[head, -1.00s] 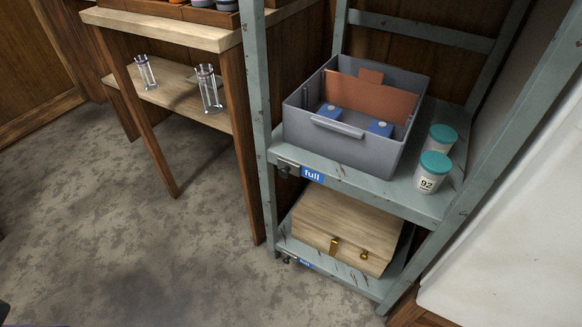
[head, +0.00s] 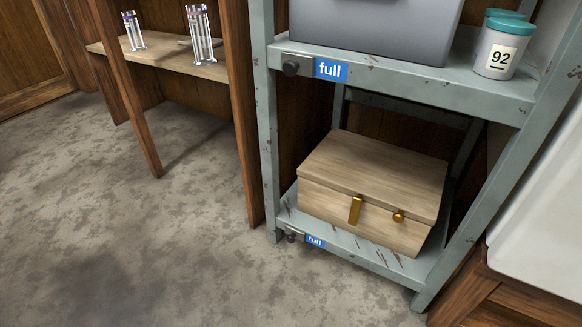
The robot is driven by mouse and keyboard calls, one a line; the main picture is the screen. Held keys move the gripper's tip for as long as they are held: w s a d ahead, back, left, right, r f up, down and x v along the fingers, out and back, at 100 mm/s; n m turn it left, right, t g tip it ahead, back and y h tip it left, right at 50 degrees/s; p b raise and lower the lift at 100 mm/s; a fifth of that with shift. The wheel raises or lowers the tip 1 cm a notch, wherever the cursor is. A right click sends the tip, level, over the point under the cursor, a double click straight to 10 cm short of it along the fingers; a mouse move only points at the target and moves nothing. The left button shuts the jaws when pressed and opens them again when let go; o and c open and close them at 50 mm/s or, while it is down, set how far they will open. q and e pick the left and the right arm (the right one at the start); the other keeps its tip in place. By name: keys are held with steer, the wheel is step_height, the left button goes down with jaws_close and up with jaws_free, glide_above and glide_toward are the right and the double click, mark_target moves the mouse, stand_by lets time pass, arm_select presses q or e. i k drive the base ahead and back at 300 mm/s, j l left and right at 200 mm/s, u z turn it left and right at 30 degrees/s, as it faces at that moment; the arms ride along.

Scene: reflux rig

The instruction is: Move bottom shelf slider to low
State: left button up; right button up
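The bottom shelf (head: 375,258) of the grey-green metal rack is low in the head view. On its front edge is a slider with a small dark knob (head: 291,238) at the left end. A blue label reading "full" (head: 315,241) sits just right of that knob. The shelf above has a like slider with a larger-looking dark knob (head: 291,68) and a blue "full" label (head: 330,69). Neither of my grippers is in view.
A wooden box (head: 372,185) with brass fittings stands on the bottom shelf. A grey bin (head: 375,28) and white jars with teal lids (head: 497,52) are on the shelf above. A wooden table leg (head: 243,130) stands left of the rack. The floor (head: 170,245) in front is clear.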

mark_target(292, 234)
steer(key=i+j+z, duration=0.1)
steer(key=j+z, duration=0.15)
steer(key=j, duration=0.15)
steer(key=j+z, duration=0.45)
steer(key=z, duration=0.3)
steer(key=i+u, duration=0.15)
steer(key=u, duration=0.35)
steer(key=i+z, duration=0.2)
steer(key=z, duration=0.25)
steer(key=i+z, duration=0.2)
steer(key=z, duration=0.3)
